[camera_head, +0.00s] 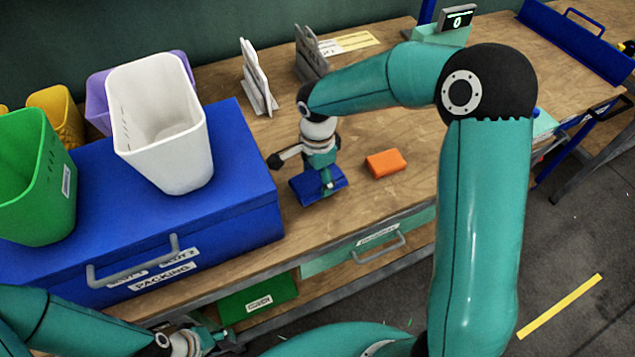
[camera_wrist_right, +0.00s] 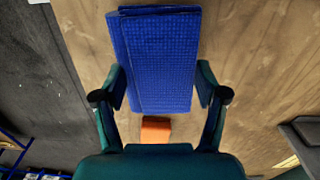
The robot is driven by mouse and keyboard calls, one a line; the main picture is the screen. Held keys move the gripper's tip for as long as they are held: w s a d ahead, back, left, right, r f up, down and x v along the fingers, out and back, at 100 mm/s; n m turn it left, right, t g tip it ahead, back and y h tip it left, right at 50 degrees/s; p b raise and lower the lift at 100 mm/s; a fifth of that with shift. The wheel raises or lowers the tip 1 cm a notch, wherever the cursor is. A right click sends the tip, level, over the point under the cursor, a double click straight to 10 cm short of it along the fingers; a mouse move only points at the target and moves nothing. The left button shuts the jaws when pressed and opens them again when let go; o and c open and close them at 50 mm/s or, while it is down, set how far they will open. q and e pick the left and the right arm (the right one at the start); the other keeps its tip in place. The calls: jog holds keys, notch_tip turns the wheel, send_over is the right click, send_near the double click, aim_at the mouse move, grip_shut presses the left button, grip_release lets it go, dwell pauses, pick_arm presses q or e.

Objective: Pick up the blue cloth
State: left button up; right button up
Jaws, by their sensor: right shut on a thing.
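The blue cloth (camera_head: 305,191) is a folded, flat textured piece on or just above the wooden bench, beside the blue box. In the right wrist view the cloth (camera_wrist_right: 155,55) lies between the two fingers, which touch its sides. My right gripper (camera_head: 327,183) points down from above and is shut on the cloth; it also shows in the wrist view (camera_wrist_right: 160,88). Whether the cloth is clear of the bench I cannot tell. My left gripper (camera_head: 222,341) is low at the bottom left, in front of the bench; its fingers are too unclear to judge.
An orange block (camera_head: 386,163) lies right of the cloth. A large blue box (camera_head: 230,180) stands left, carrying a white bin (camera_head: 160,125) and a green bin (camera_head: 35,175). Grey upright holders (camera_head: 258,80) stand behind. A drawer handle (camera_head: 378,248) juts from the bench front.

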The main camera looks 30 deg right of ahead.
aim_at(318, 179)
notch_tip(318, 179, up, 17)
jog(key=shift+f, duration=0.15)
